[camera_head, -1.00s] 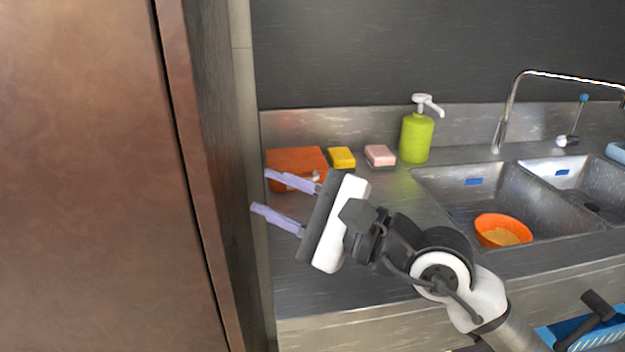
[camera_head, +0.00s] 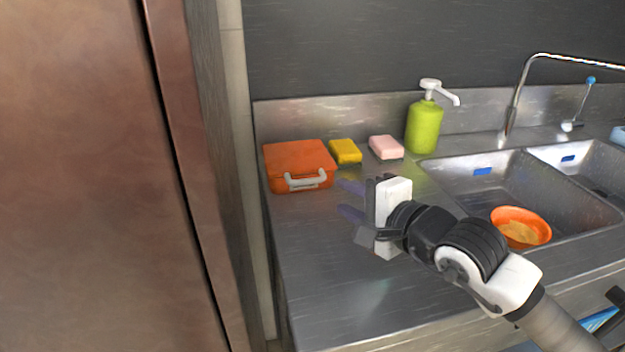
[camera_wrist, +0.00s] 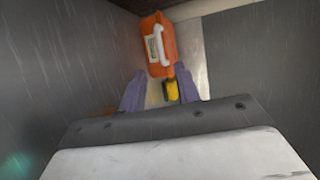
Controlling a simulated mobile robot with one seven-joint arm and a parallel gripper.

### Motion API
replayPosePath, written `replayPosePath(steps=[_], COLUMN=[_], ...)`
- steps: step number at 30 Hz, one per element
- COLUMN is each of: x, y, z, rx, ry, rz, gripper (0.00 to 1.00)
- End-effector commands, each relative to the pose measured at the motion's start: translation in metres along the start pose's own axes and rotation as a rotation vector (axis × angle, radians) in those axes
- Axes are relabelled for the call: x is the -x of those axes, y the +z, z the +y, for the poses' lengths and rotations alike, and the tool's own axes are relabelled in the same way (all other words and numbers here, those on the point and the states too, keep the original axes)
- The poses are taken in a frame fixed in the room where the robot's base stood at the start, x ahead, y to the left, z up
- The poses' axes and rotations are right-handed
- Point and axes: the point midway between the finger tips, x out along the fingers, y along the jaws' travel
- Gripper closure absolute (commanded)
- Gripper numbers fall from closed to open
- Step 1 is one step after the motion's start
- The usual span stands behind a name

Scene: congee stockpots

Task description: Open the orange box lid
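The orange box (camera_head: 300,157) stands at the back left corner of the steel counter, its lid down. A pale grey handle (camera_head: 305,181) is on its front face. In the wrist view the orange box (camera_wrist: 160,30) and its handle (camera_wrist: 156,46) show beyond the fingertips. My gripper (camera_head: 345,200) is right of the box and nearer the front, apart from it. Its two purple fingers are spread with nothing between them.
A yellow sponge (camera_head: 346,151), a pink sponge (camera_head: 385,147) and a green pump bottle (camera_head: 424,125) stand right of the box. The sink (camera_head: 470,185) holds an orange bowl (camera_head: 520,228). A brown panel (camera_head: 90,180) borders the left. The front counter is clear.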

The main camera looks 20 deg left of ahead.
Motion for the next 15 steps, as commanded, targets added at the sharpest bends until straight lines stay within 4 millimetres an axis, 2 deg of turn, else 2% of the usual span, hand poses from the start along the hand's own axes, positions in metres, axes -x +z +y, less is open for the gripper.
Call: replayPosePath(steps=[9, 15], x=[-0.059, -0.088], y=[0.002, 0.002], z=[-0.002, -0.002], rx=[-0.003, -0.004], ry=[-0.002, -0.002], rz=[-0.006, -0.005], gripper=[0.68, 0.68])
